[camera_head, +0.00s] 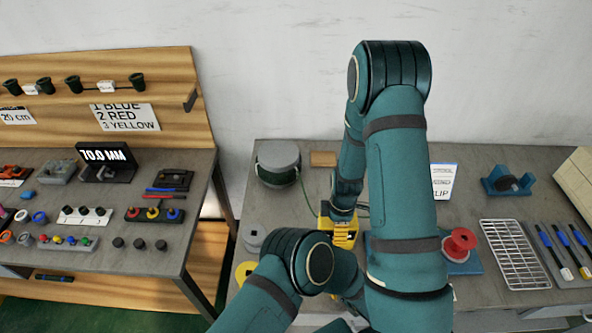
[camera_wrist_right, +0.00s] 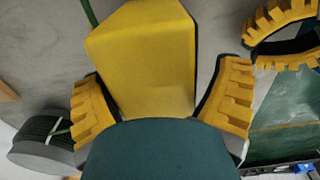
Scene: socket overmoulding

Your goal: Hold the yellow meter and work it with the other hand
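In the right wrist view the yellow meter (camera_wrist_right: 145,60) is a plain yellow block with dark edges, between the toothed yellow fingers of my right gripper (camera_wrist_right: 160,100). The fingers press against its sides at their lower ends; a narrow gap shows beside the right finger higher up. The meter's face is not visible. In the head view my right gripper (camera_head: 343,232) points down at the table behind my arms, and the meter is largely hidden. My left gripper (camera_wrist_right: 285,42) shows at the upper right of the wrist view, close beside the meter and apart from it; its opening is unclear.
A grey cable spool (camera_head: 278,160) stands at the table's back left, and it also shows in the wrist view (camera_wrist_right: 45,135). A red spool (camera_head: 460,243), a wire rack (camera_head: 514,255) and blue-handled tools (camera_head: 560,250) lie to the right. A crowded side table (camera_head: 150,250) stands left.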

